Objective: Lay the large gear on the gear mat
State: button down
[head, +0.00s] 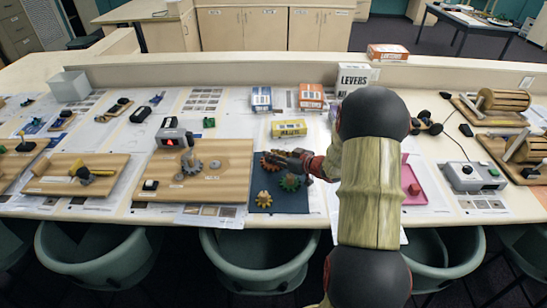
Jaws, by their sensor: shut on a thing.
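The gear mat (302,205) is a dark blue sheet on the long table, right of a wooden board with grey gears. An orange-yellow gear (264,199) and a green gear (290,182) are on it. My gripper (277,157) reaches in from the right over the mat's far part. It is shut on a reddish-brown gear (269,163), apparently the large gear, partly hidden by the fingers. I cannot tell whether this gear touches the mat or is held just above it. My arm hides the table to the right.
The wooden board (225,190) with grey gears (193,166) borders the mat on the left. Behind stand a yellow box (289,128), a blue box (261,99) and an orange box (311,96). A pink tray (412,185) lies right of my arm. Chairs (260,262) line the front edge.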

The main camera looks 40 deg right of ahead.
jog(key=shift+r, duration=0.1)
jog(key=c, duration=1.6)
grip_release()
